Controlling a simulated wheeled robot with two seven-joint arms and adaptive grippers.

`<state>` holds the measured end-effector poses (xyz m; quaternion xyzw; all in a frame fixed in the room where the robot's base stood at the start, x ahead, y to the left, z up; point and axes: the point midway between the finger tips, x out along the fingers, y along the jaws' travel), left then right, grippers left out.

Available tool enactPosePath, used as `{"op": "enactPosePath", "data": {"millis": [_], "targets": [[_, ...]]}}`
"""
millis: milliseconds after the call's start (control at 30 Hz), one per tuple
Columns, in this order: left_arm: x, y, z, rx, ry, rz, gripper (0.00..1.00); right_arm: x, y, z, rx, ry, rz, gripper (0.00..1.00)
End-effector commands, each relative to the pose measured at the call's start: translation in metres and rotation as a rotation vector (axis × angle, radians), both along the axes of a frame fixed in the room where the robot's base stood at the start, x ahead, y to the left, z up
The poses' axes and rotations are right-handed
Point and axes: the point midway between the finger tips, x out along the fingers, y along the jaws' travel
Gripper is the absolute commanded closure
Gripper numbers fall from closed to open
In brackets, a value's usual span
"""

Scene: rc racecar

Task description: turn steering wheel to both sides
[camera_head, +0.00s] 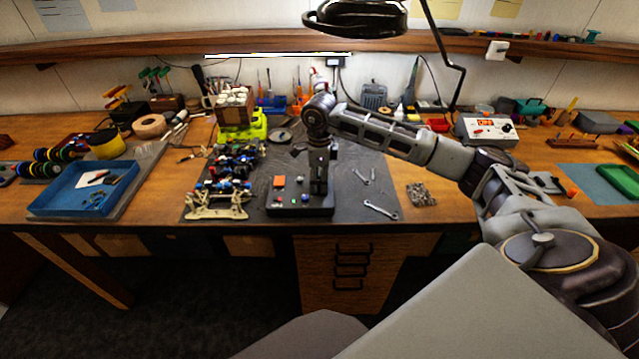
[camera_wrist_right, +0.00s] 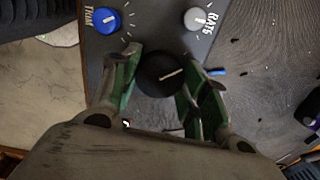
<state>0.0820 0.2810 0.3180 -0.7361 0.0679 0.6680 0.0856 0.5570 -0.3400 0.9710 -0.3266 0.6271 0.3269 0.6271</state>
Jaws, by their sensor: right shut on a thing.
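A dark controller box (camera_head: 283,211) lies on the grey mat, with small knobs on its top. The steering wheel (camera_wrist_right: 158,74) is a round black knob with a pale line on top, seen in the right wrist view. My right gripper (camera_wrist_right: 154,88) is shut on it, with green-padded fingers at its left and right sides. In the head view my right gripper (camera_head: 318,188) points down over the box and hides the wheel. A blue knob (camera_wrist_right: 107,20) and a grey knob (camera_wrist_right: 196,19) sit beyond the wheel. The RC racecar (camera_head: 215,203) stands left of the box. My left gripper is not in view.
A blue tray (camera_head: 68,206) lies at the left. A yellow-green stand (camera_head: 248,131) is behind the car. Wrenches (camera_head: 380,209) lie right of the box. A lamp (camera_head: 356,18) hangs above.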

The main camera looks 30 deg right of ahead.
Motion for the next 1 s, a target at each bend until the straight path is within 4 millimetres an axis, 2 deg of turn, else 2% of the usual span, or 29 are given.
{"op": "enactPosePath", "data": {"millis": [100, 200, 667, 700, 833, 1000], "targets": [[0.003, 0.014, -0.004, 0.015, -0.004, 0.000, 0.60, 0.000, 0.000, 0.000, 0.000, -0.002, 0.040, 0.79], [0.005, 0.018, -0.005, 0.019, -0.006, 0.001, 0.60, 0.000, 0.000, 0.000, -0.001, -0.001, 0.063, 0.79], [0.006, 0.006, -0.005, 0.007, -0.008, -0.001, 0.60, 0.000, 0.000, 0.000, 0.000, 0.000, 0.076, 0.79], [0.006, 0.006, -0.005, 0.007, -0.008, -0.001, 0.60, 0.000, 0.000, 0.000, 0.000, 0.000, 0.076, 0.52], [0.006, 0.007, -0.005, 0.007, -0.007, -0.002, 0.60, 0.000, 0.000, 0.000, 0.000, 0.000, 0.076, 0.35], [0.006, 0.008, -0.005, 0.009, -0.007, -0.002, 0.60, 0.000, 0.000, 0.000, 0.000, 0.000, 0.076, 0.34]]}}
